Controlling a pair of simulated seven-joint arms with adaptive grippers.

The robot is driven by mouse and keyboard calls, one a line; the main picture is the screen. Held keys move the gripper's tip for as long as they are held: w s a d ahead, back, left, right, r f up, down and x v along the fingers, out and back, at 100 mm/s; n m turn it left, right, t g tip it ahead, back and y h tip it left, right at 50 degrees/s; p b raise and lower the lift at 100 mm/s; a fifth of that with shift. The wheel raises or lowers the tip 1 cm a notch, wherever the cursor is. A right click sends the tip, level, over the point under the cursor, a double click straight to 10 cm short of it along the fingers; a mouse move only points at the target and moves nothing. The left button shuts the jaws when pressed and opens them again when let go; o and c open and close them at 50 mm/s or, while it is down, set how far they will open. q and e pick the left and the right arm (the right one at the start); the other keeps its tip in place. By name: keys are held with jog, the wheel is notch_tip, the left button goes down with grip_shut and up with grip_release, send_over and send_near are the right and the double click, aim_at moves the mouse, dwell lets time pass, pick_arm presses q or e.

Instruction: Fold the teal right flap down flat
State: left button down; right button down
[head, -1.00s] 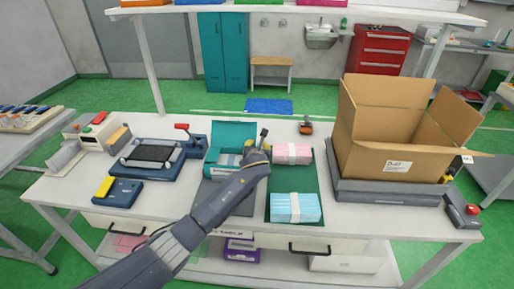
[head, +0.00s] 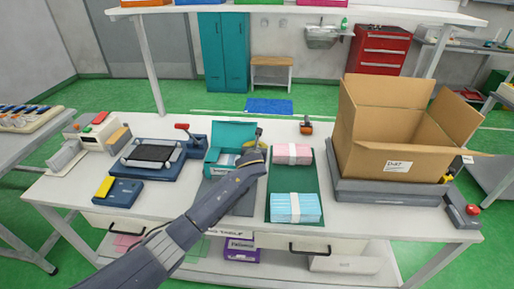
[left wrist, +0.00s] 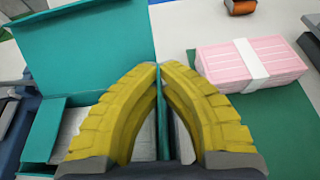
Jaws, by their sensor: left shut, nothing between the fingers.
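The teal box (head: 222,168) stands open on the table, its lid (head: 233,134) raised at the back. In the left wrist view the lid (left wrist: 80,45) fills the upper left, and a teal left flap (left wrist: 45,130) lies over white contents. The teal right flap or wall (left wrist: 163,125) shows as a narrow upright strip behind my fingers; its exact tilt is hard to tell. My left gripper (head: 259,133) is shut and empty at the box's right side. Its yellow fingertips (left wrist: 160,66) meet over the strip; I cannot tell whether they touch it. My right gripper is not in view.
Right of the box, a dark green mat (head: 295,182) holds a pink mask stack (head: 292,153) and a blue one (head: 295,208). An open cardboard box (head: 390,155) stands further right. A sealing device (head: 152,155) stands left. An orange-black object (head: 306,128) lies behind.

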pick_arm(q)
jog(key=n+h, duration=0.1)
jog(key=a+n+h, duration=0.1)
jog(key=n, duration=0.1)
jog(key=shift+a+f+n, duration=0.1)
jog(key=shift+a+n, duration=0.15)
jog(key=shift+n, duration=0.05)
jog(key=shift+h, duration=0.3)
dwell(0.4)
jog(key=c, duration=1.6)
grip_release()
jog(key=shift+c, duration=0.2)
jog(key=v, duration=1.2)
jog(key=shift+o, duration=0.2)
jog(key=shift+w, duration=0.1)
